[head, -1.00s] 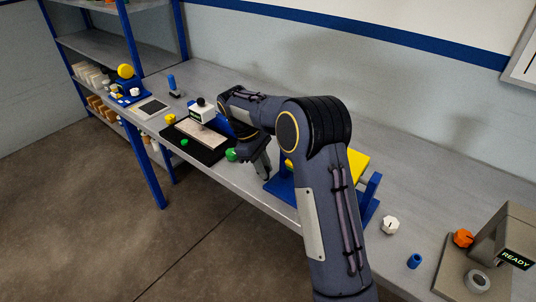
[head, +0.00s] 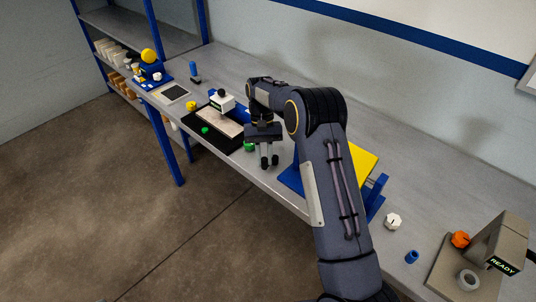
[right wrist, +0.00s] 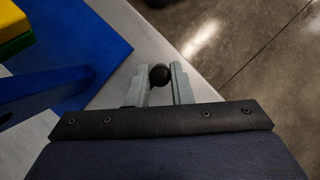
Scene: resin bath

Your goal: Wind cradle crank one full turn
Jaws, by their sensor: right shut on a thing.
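The cradle stands at the bench's front edge in the head view, with a yellow top (head: 361,163) and a blue base (head: 289,180) partly hidden behind my right arm. Its blue base (right wrist: 105,40) and yellow part (right wrist: 12,30) also show in the right wrist view. My right gripper (head: 269,163) is left of the cradle, over the bench's front edge. In the right wrist view my right gripper (right wrist: 160,83) is shut on a round black knob (right wrist: 160,75), which sits between its fingertips. The rest of the crank is hidden. My left gripper is not in view.
A white knob (head: 393,221), a blue cylinder (head: 411,257) and a grey machine (head: 498,240) stand at right. Open floor lies in front.

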